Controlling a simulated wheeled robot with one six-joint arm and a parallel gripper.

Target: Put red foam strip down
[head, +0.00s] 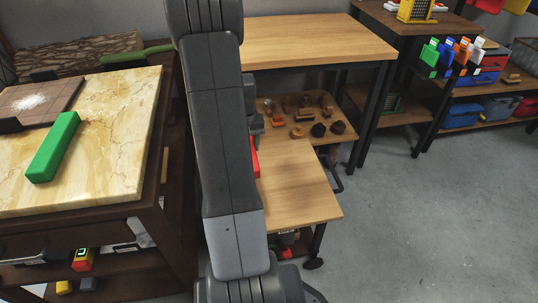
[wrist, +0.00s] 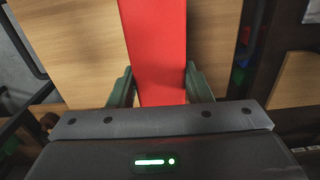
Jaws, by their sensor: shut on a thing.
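The red foam strip (wrist: 157,50) runs up the middle of the wrist view, between the two dark green fingers of my gripper (wrist: 159,88). My gripper is shut on it. Beyond the strip in that view is a light wood surface (wrist: 80,50). In the head view only a small red piece of the strip (head: 255,158) shows beside my arm, over the low wooden table (head: 295,195). My arm hides the rest of the strip and most of my gripper. I cannot tell whether the strip touches the wood.
Small brown pieces (head: 305,115) lie on the table's far part. A higher wooden table (head: 315,40) stands behind. A marble-topped bench (head: 95,140) with a green block (head: 53,147) is at left. Shelves with bins (head: 461,114) are at right. The low table's front looks bare.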

